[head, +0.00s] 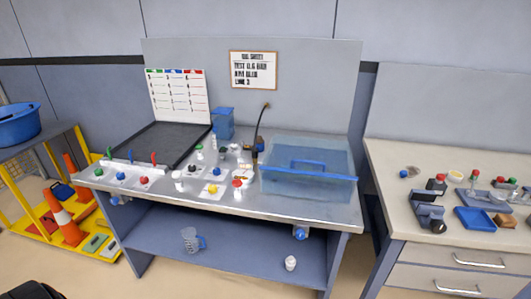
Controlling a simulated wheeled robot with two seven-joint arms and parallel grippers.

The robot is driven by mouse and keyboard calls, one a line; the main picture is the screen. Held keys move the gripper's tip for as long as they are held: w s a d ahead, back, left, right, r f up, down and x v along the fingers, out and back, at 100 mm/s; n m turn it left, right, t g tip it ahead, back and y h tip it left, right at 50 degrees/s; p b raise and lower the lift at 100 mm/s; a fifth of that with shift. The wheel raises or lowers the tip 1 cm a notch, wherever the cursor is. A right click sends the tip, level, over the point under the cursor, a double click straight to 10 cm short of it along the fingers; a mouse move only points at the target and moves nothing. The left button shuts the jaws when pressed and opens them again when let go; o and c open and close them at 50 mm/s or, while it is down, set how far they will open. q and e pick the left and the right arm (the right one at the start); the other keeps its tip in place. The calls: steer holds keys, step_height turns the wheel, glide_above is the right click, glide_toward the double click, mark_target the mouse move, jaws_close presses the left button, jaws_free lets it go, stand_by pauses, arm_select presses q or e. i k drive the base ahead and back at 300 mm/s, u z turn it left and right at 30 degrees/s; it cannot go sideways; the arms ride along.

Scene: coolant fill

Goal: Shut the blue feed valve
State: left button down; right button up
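On the left part of the workbench, a white rail (137,164) carries three upright coloured levers. The blue lever (130,155), apparently the blue feed valve, is in the middle. The green lever (109,153) is to its left and the red lever (154,158) to its right. In front of them sit a green knob (98,173), a blue knob (120,175) and a red knob (144,180) on pale plates. The levers are too small to tell open from shut. Neither of my grippers is in view.
A black tray (160,134) lies behind the levers, and small bottles and caps stand to their right. A clear blue-rimmed tank (300,182) fills the bench's right side. A yellow cart (35,160) with cones stands left; another bench (400,160) stands right.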

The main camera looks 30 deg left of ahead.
mark_target(217, 171)
steer(key=u, duration=0.7)
steer(key=k, duration=1.35)
steer(key=z, duration=1.2)
steer(key=i, duration=1.6)
steer(key=u, duration=0.9)
steer(key=i, duration=0.7)
steer(key=u, duration=0.7)
